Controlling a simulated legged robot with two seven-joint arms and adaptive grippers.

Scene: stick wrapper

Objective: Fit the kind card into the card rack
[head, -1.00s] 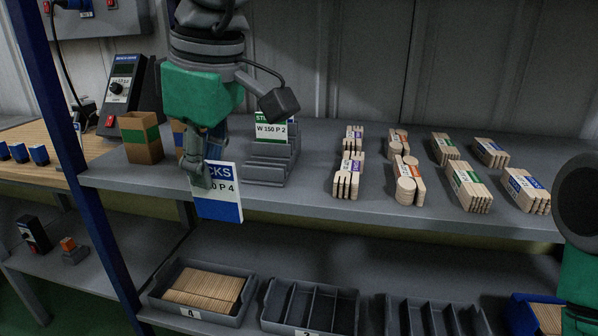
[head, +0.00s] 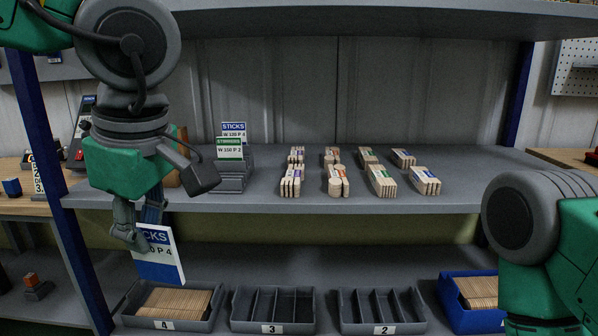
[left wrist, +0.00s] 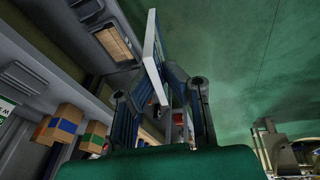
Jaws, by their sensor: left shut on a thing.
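My left gripper (head: 132,232) is shut on a white card (head: 160,256) with blue bands. The card's lettering is partly covered; "CKS" and "P 4" show. It hangs slightly tilted in front of the upper shelf's edge, left of and lower in the picture than the card rack. In the left wrist view the card (left wrist: 152,48) shows nearly edge-on between the fingers. The grey stepped card rack (head: 231,184) stands on the upper shelf. It holds a blue-topped "STICKS" card (head: 234,130) behind a green-topped card (head: 229,149) reading "W 150 P 2". My right gripper is out of view.
Several wooden stick bundles (head: 381,182) stand on the upper shelf (head: 280,193) right of the rack. Grey bins (head: 273,309) and a blue bin (head: 470,316) sit on the lower shelf. A blue post (head: 47,160) is at left. My right arm fills the lower right.

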